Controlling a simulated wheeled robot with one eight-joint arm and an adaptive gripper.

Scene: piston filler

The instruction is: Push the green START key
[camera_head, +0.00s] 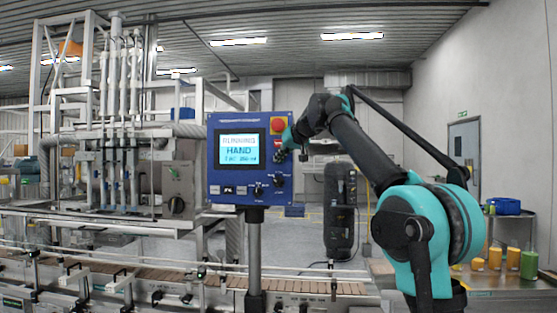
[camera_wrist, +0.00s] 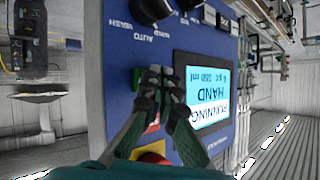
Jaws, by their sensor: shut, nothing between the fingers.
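The green START key (camera_wrist: 137,78) shows as a small green patch on the blue control panel (camera_head: 228,120), beside my fingertips in the wrist view. My gripper (camera_wrist: 155,74) is shut and empty, its tips at the panel face over or next to the key. I cannot tell whether they touch it. In the head view my gripper (camera_head: 284,150) is at the panel's right edge and hides the green key. A red key (camera_wrist: 152,124) lies partly behind the fingers. The lit screen (camera_head: 239,149) reads RUNNING and HAND.
A red emergency stop on a yellow base (camera_head: 278,125) sits above the keys. Black selector knobs (camera_head: 279,181) sit below. The panel stands on a grey post (camera_head: 254,250) before a conveyor (camera_head: 150,279). Blue bin and colored containers (camera_head: 495,260) stand at right.

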